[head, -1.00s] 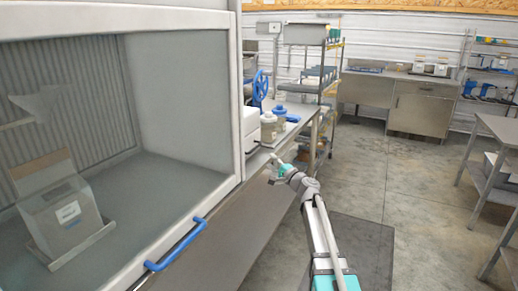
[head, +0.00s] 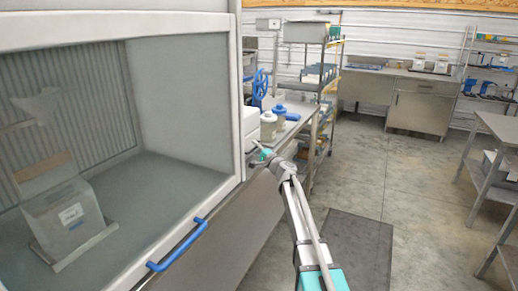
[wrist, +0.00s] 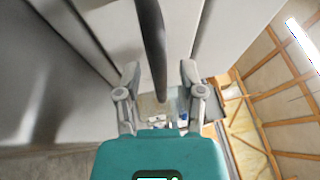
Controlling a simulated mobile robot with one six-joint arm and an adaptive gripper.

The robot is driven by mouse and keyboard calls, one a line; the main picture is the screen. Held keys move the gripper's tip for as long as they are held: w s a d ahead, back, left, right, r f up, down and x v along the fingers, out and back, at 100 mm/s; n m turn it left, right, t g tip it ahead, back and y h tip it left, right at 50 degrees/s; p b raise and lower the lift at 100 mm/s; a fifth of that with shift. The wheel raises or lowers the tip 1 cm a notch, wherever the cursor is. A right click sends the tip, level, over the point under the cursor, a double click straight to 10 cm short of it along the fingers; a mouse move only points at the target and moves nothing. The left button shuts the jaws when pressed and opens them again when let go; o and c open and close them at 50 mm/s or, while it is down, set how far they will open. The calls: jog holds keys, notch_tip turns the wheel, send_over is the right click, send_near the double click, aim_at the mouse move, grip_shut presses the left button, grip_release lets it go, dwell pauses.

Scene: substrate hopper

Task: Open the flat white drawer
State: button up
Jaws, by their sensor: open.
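My gripper (head: 262,156) is in the head view at the right edge of the hood, close to a white machine (head: 250,120) on the counter. In the wrist view my open gripper (wrist: 160,72) has one finger on each side of a dark curved bar (wrist: 152,40), which looks like a handle. Its fingers appear apart from the bar. Pale flat panels (wrist: 238,28) lie on both sides of the bar. I cannot tell for sure which panel is the flat white drawer; its front is not clear in the head view.
The hood (head: 185,105) with a blue handle (head: 178,245) fills the left. A steel table (head: 500,130) is at the right. The middle floor (head: 420,195) is clear.

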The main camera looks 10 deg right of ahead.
grip_shut()
